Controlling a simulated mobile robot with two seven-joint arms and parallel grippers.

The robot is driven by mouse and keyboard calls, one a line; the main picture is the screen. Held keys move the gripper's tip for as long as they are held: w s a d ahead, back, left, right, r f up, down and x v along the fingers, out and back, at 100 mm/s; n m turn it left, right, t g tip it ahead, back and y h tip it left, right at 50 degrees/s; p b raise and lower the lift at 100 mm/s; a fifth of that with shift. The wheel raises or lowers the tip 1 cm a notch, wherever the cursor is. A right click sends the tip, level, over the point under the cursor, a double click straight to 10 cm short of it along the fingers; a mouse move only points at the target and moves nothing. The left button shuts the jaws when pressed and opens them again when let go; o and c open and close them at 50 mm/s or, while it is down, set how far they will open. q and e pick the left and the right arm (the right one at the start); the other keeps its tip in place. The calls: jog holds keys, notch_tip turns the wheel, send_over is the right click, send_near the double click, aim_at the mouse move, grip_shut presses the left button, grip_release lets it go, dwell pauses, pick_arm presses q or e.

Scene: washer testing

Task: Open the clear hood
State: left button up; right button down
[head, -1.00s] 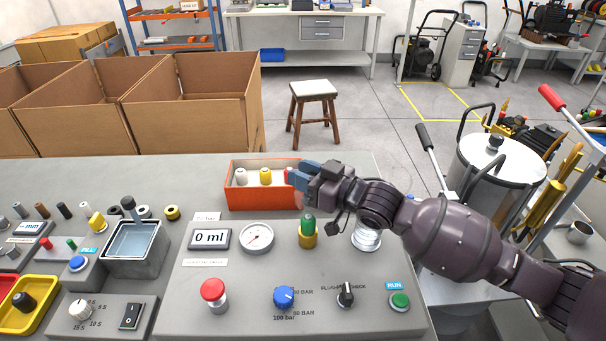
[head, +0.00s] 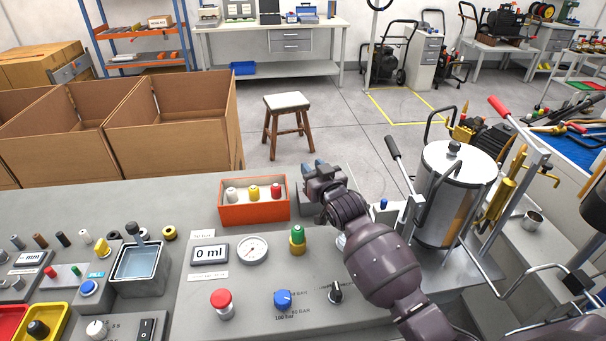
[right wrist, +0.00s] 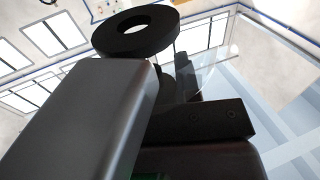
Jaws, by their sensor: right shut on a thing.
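My right gripper (head: 314,170) is at the back edge of the grey test bench, just right of the orange bin. It also shows large and dark in the right wrist view (right wrist: 175,95). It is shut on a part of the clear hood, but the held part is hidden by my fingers. A faint transparent curved sheet, which looks like the clear hood (right wrist: 210,68), shows beside the fingers in the right wrist view. A black ring (right wrist: 135,33) is just beyond the fingers there. In the head view the hood is too transparent to make out. My left gripper is not in view.
The orange bin (head: 225,214) holds white, yellow and red parts. A green-topped brass fitting (head: 298,240), a gauge (head: 252,250) and a red button (head: 222,303) stand on the panel. A metal tank (head: 437,200) stands right of my arm. Open floor lies behind the bench.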

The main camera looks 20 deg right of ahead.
jog(key=shift+w+d+m+h, duration=0.15)
jog(key=shift+d+m+h, duration=0.2)
jog(key=shift+m+h, duration=0.2)
jog(key=shift+w+d+m+h, duration=0.1)
jog(key=shift+d+m+h, duration=0.35)
jog(key=shift+d+h, duration=0.4)
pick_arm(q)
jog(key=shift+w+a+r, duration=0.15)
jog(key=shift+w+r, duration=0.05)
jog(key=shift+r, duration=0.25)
pick_arm(e)
jog(key=d+m+h, duration=0.1)
jog(key=d+h, duration=0.1)
jog(key=shift+w+m+g+h, duration=0.1)
jog(key=shift+m+g+h, duration=0.2)
jog(key=shift+h, duration=0.1)
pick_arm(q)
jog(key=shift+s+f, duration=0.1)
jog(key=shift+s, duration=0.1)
pick_arm(e)
jog(key=shift+r, duration=0.1)
jog(key=c, duration=0.9)
grip_release()
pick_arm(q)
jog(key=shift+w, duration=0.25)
pick_arm(e)
jog(key=shift+o, duration=0.4)
